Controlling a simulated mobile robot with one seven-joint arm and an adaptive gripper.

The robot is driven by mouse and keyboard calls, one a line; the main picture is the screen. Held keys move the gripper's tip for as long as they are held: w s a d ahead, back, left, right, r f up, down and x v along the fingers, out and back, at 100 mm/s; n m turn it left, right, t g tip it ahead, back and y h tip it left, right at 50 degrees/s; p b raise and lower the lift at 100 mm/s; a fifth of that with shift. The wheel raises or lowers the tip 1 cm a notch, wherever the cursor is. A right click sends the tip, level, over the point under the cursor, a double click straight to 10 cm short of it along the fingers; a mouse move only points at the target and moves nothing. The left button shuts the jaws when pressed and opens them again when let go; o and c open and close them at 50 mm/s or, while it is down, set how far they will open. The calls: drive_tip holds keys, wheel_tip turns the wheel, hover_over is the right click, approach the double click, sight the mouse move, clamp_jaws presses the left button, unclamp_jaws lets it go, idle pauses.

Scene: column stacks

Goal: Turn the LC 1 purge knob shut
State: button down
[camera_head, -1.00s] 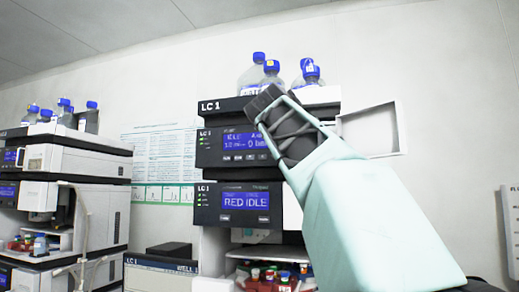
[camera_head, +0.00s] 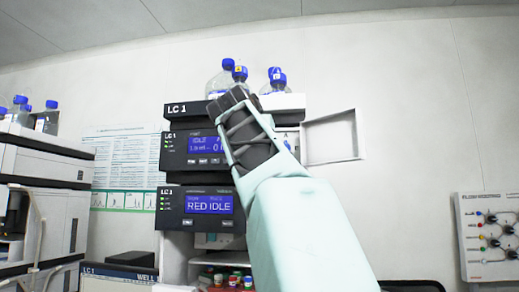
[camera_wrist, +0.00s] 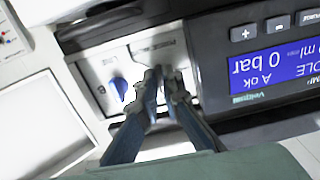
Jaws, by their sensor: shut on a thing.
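The LC 1 stack (camera_head: 183,107) stands ahead in the head view, its upper display (camera_head: 206,145) lit blue. My gripper (camera_head: 240,92) reaches up in front of the stack's upper right and hides part of it. In the wrist view the same display (camera_wrist: 268,67) appears upside down at the right. My gripper (camera_wrist: 162,72) has its fingers close together at the pale front panel, shut on a small part mostly hidden between the tips, apparently the purge knob. A blue knob (camera_wrist: 120,87) shows on the panel left of the fingers, outside them.
A pale door (camera_head: 331,137) stands open right of the stack. Bottles with blue caps (camera_head: 222,75) stand on top. Another stack (camera_head: 40,190) is at the left. A wall panel with coloured fittings (camera_head: 490,235) is at the far right. The wall between is clear.

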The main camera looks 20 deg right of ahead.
drive_tip(key=c, duration=2.1)
unclamp_jaws()
